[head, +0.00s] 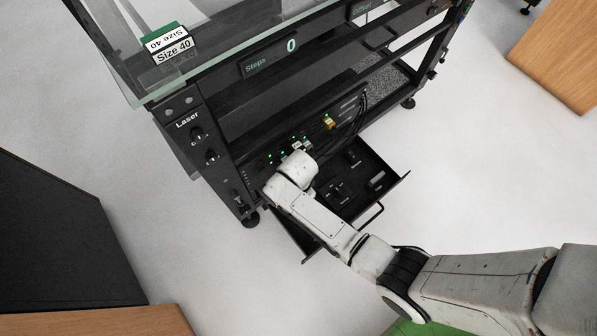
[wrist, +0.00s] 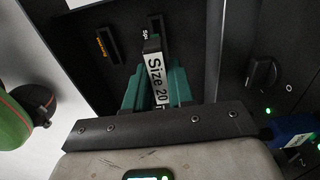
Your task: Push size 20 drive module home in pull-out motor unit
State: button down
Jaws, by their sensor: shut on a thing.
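The size 20 drive module (wrist: 155,78), with a white "Size 20" label, stands in front of my wrist camera. My gripper (wrist: 157,98) is shut on it, with green shapes close on both sides of the label. The module's far end meets a dark panel near a slot; I cannot tell how deep it sits. The pull-out motor unit (head: 378,207) is a black drawer, pulled out low under the turntable frame in the head view. My wrist reaches over its left part and hides my fingers and the module there.
A slot with an orange label (wrist: 107,45) lies left of the module. A black knob (wrist: 262,72) and a blue connector (wrist: 292,132) are at right. Cables (head: 352,120) hang behind the drawer. A glass top (head: 225,45) overhangs the frame. The floor right of the drawer is clear.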

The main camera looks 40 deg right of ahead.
jog(key=shift+f+b, duration=2.2)
jog(key=shift+f, duration=0.7)
jog(key=shift+p, duration=0.55)
jog(key=shift+f+b, duration=1.25)
jog(key=shift+f, duration=0.4)
jog(key=c, duration=0.9)
grip_release()
jog(key=shift+r, duration=0.15)
notch_tip(320, 180, up, 11)
jog(key=p, duration=0.5)
jog(key=shift+f+p, duration=0.2)
jog(key=shift+p, duration=0.15)
